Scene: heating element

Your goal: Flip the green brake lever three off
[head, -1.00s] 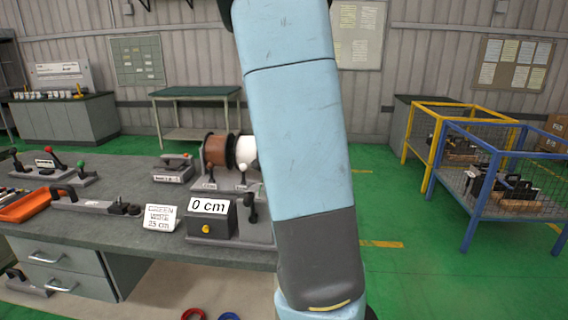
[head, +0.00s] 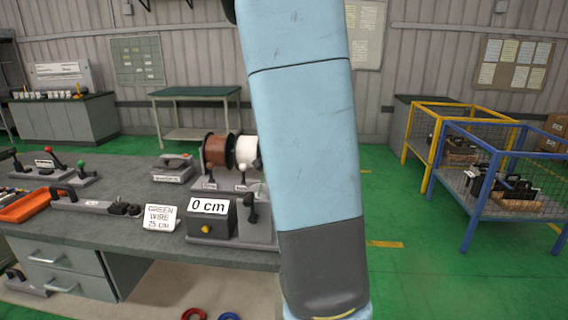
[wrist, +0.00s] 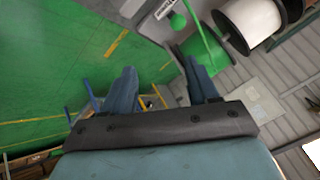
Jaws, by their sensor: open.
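A green ball knob (wrist: 178,20), which looks like the green brake lever, shows at the top of the wrist view beside a pale label plate. The green wire spool (wrist: 203,50) is right behind it. In the head view my arm hides this lever and the green spool. My gripper (wrist: 162,86) is open and empty. Its two blue fingers point up the picture, and the knob lies beyond their tips, apart from them. The gripper is out of sight in the head view.
The white spool (head: 247,150) and brown spool (head: 216,152) stand on the workbench (head: 130,180), with small levers in front. A box reading 0 cm (head: 206,222) and a green wire sign (head: 161,217) are nearer. Blue (head: 470,170) and yellow cages stand right; green floor lies between.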

